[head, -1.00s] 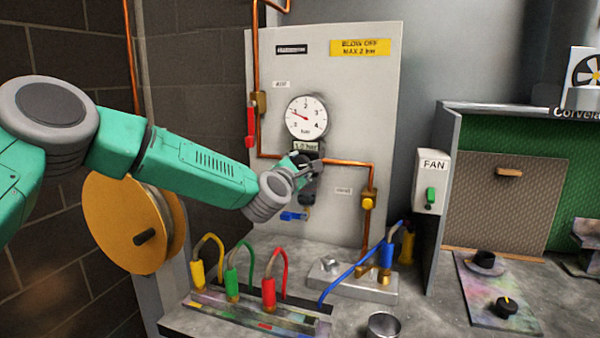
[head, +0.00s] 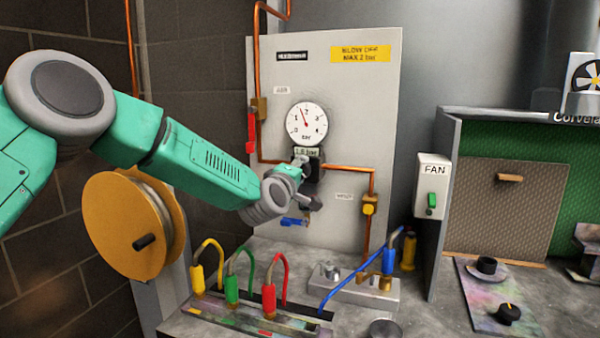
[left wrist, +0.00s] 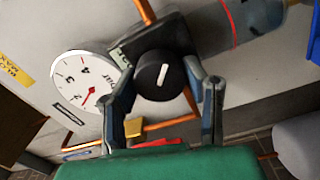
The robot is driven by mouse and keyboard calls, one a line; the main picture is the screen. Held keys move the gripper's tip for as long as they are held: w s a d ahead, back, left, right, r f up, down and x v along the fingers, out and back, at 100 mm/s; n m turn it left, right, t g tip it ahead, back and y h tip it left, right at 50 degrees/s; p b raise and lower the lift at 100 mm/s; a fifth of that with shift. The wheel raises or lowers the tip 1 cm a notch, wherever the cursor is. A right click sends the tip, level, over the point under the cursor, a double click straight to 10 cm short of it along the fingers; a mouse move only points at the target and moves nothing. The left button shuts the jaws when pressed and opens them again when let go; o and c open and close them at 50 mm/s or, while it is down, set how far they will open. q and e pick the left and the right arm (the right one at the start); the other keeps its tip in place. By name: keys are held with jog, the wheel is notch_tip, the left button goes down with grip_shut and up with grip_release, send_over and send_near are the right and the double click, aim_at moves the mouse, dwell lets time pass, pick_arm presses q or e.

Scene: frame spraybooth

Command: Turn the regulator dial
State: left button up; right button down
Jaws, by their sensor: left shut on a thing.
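The regulator dial (left wrist: 162,76) is a round black knob with a white mark, in the middle of the left wrist view. My left gripper (left wrist: 160,84) has a finger on each side of it and is shut on it. In the head view my left gripper (head: 307,182) is at the regulator below the gauge, and hides most of the dial. The white pressure gauge (head: 306,124) has a red needle between 1 and 2. The small display (head: 306,152) under it seems to read 1.6 bar. My right gripper is not in view.
A yellow label (head: 361,53) on the grey panel (head: 350,100) reads BLOW OFF MAX 2 bar. Copper pipe (head: 345,168) runs beside the regulator. A blue-handled valve (head: 294,222) sits just below. Coloured hoses (head: 240,262) stand on the bench, with a fan switch (head: 432,186) at right.

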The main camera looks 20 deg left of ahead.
pick_arm(q)
jog(key=m, duration=0.5)
jog(key=shift+d+f+m+p, duration=0.1)
jog(key=shift+f+m+p, duration=0.25)
jog(key=shift+m, duration=0.05)
jog(key=m, duration=0.5)
jog(key=shift+s+f+m+g, duration=0.1)
jog(key=shift+f+m+g, duration=0.1)
jog(key=shift+m+g, duration=0.1)
jog(key=o, duration=1.2)
jog(key=shift+c, duration=0.2)
jog(key=shift+r, duration=0.15)
jog(key=shift+r, duration=0.1)
jog(key=s, duration=1.1)
jog(key=shift+s+a, duration=0.3)
jog(key=shift+a, duration=0.05)
